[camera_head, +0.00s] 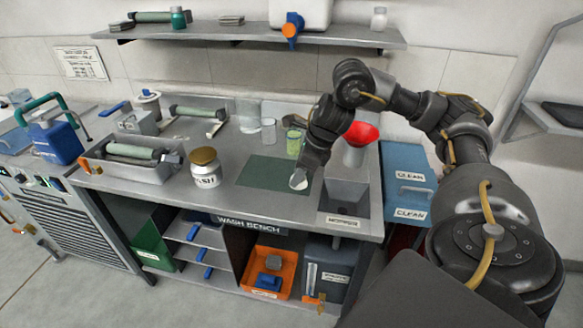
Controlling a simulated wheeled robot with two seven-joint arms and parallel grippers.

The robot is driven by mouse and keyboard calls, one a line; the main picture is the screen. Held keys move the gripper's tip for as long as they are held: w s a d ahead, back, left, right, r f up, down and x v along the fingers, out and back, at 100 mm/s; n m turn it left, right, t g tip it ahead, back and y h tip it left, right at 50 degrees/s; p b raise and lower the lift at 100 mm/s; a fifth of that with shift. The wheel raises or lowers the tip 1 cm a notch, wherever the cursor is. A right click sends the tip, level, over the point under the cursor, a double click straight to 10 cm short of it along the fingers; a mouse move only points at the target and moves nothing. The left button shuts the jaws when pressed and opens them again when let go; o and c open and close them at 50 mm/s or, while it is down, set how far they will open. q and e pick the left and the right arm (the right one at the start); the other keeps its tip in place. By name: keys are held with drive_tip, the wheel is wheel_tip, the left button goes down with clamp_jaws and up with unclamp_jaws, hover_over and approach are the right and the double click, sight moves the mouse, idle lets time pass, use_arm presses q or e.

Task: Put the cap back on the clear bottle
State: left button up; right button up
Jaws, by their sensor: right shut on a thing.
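My right gripper (303,174) points down over the right part of the dark green mat (262,173) on the wash bench. It is shut on a small white thing (297,183), which may be the cap; its shape is partly hidden by the fingers. Whether it touches the mat is unclear. Behind the mat stand a clear, open-looking vessel (268,132) and a clear vessel with yellow-green contents (294,142). I cannot tell for sure which is the clear bottle. My left gripper is not in view.
A jar with a brown lid (205,168) stands left of the mat. A red funnel (361,133) is behind my right gripper. A dark bin (344,197) and a blue box (405,178) are to the right. A metal tray (103,177) is at left. The mat's left part is clear.

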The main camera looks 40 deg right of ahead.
drive_tip(key=shift+s+a+r, duration=0.15)
drive_tip(key=shift+s+r, duration=0.05)
drive_tip(key=shift+s, duration=0.35)
drive_tip(key=a+f+n+g+y, duration=0.2)
drive_tip(key=a+n+g, duration=0.3)
drive_tip(key=a+n, duration=1.35)
drive_tip(key=s+a+f+n+g+h, duration=0.1)
drive_tip(key=s+a+n+g+h, duration=0.2)
drive_tip(key=s+a+n, duration=0.4)
drive_tip(key=shift+a+f+n+h, duration=0.2)
drive_tip(key=shift+a+n+h, duration=1.1)
drive_tip(key=shift+a, duration=3.4)
drive_tip(key=shift+n+y, duration=0.45)
drive_tip(key=shift+y, duration=0.05)
